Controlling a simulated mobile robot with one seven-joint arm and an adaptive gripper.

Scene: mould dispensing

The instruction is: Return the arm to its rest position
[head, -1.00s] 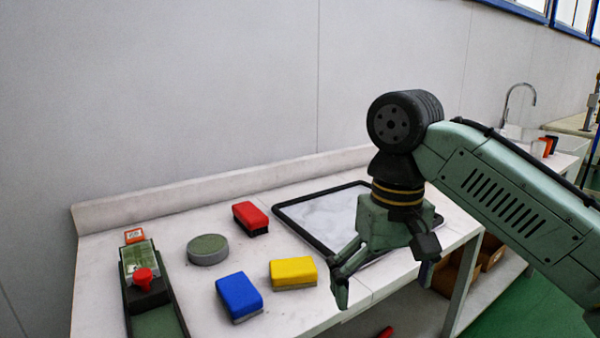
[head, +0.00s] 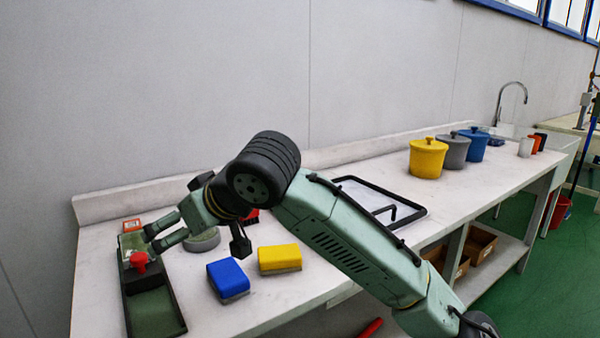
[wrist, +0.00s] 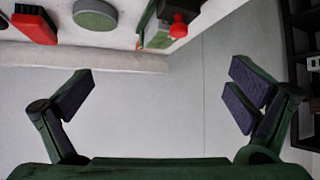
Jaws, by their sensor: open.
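My gripper (head: 156,236) is at the left of the bench in the head view, stretched toward the far left corner. It appears in front of the round grey-green disc and beside the dark tray (head: 168,312) with the red knob (head: 139,260). In the wrist view my gripper (wrist: 165,95) has its fingers wide apart with nothing between them. Beyond the fingers the wrist view shows plain wall and, at the top, the bench edge with the disc (wrist: 95,14) and a red block (wrist: 34,24).
A blue block (head: 228,279) and a yellow block (head: 279,258) lie below my arm. A black-framed tray (head: 368,192) is behind my arm. Yellow (head: 427,158), grey (head: 453,152) and blue (head: 473,146) lidded pots stand at the right back. The wall (head: 150,90) bounds the bench behind.

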